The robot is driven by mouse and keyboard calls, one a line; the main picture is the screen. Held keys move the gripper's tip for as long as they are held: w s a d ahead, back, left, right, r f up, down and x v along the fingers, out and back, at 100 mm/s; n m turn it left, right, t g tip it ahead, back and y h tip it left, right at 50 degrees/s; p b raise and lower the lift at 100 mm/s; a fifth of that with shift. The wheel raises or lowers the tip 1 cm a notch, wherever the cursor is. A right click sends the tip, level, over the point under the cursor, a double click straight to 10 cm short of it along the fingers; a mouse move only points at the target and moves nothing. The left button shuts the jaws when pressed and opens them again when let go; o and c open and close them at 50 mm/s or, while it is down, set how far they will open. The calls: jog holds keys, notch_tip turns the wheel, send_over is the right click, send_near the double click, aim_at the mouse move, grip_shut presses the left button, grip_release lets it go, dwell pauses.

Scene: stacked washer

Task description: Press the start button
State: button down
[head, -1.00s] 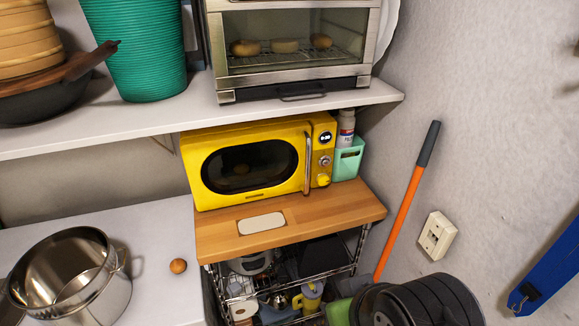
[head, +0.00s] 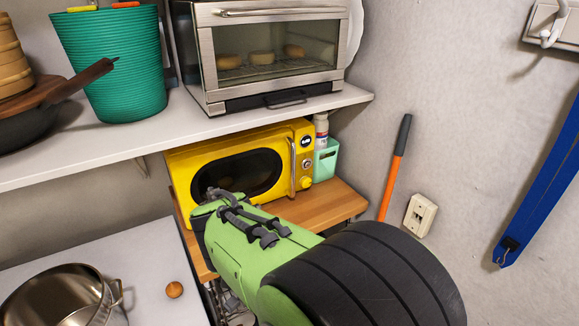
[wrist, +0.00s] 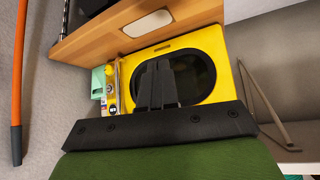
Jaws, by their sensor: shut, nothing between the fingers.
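The yellow microwave (head: 283,137) stands on a wooden board under a shelf, its door shut. Its control panel at the right end has a dark round display (head: 305,141), a silver dial (head: 307,163) and a yellow round control (head: 306,183) below. I cannot make out which control is the start button. My gripper (wrist: 158,68) is shut and empty in the wrist view, where the scene appears upside down. Its fingers overlap the dark door window (wrist: 198,78), with the control panel to their left. Contact cannot be told. My green arm covers the microwave's lower front in the head view.
A toaster oven (head: 270,95) stands on the shelf (head: 150,140) above. A mint holder (head: 327,163) with a bottle sits right of the microwave. A pot (head: 60,295) stands on the left counter. An orange-handled pole (head: 389,190) leans against the right wall.

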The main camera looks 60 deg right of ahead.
aim_at(308, 165)
jog(key=s+d+f+n+h, duration=0.1)
jog(key=d+h, duration=0.3)
jog(key=d, duration=0.7)
jog(key=s+d+f+n+h, duration=0.2)
jog(key=s+d+f+h, duration=0.1)
jog(key=d, duration=0.7)
jog(key=s+d+f+n+h, duration=0.1)
jog(key=d+f+h, duration=0.3)
jog(key=d, duration=0.7)
jog(key=shift+s+d+f+h+b, duration=0.3)
jog(key=shift+s+h, duration=0.15)
jog(key=shift+h, duration=0.15)
jog(key=shift+r, duration=0.1)
jog(key=w+d+p, duration=0.4)
jog(key=w+p, duration=0.3)
jog(key=shift+w, duration=0.4)
